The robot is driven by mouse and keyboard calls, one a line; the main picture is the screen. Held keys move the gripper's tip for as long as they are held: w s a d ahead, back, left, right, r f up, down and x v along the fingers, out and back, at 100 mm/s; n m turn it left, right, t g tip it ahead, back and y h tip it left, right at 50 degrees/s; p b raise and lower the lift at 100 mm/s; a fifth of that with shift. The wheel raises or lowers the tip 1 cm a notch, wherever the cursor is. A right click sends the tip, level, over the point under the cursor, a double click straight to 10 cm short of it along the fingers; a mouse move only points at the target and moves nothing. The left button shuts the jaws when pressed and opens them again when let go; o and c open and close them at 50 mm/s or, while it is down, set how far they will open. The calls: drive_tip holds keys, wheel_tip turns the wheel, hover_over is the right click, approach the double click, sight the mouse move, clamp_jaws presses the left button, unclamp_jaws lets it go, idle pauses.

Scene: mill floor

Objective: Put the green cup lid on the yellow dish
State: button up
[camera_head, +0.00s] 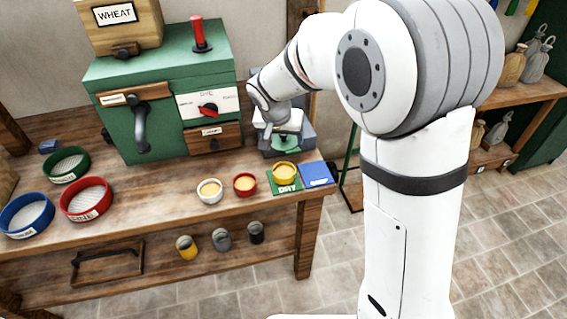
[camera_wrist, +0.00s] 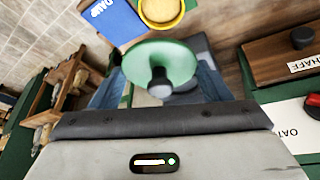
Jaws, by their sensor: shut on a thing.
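The green cup lid (camera_wrist: 150,55) is a round disc with a dark knob, held between the fingers of my gripper (camera_wrist: 160,84) in the wrist view. In the head view my gripper (camera_head: 287,130) is above the back of the bench, and the lid (camera_head: 285,143) shows just under it. The yellow dish (camera_head: 285,171) stands on a green mat (camera_head: 286,188) marked DRY, in front of the lid. The dish also shows at the top edge of the wrist view (camera_wrist: 162,12), partly cut off. The lid is apart from the dish.
A blue mat (camera_head: 316,174) lies right of the dish. A red bowl (camera_head: 245,184) and a white bowl (camera_head: 209,191) stand to its left. A grey block (camera_head: 300,142) is behind, beside the green mill (camera_head: 160,90). Sieves (camera_head: 87,199) stand far left.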

drive_tip(key=shift+d+r+b, duration=0.1)
drive_tip(key=shift+r+b, duration=0.05)
drive_tip(key=shift+b, duration=0.2)
drive_tip(key=shift+y, duration=0.3)
wheel_tip(320, 180, down, 9)
drive_tip(key=shift+f+b, duration=0.2)
drive_tip(key=shift+b, duration=0.1)
drive_tip(key=shift+f+b, duration=0.35)
drive_tip(key=shift+b, duration=0.15)
drive_tip(key=shift+f+b, duration=0.3)
drive_tip(key=shift+b, duration=0.15)
drive_tip(key=o, duration=1.1)
drive_tip(key=shift+c, duration=0.2)
drive_tip(key=shift+r, duration=0.1)
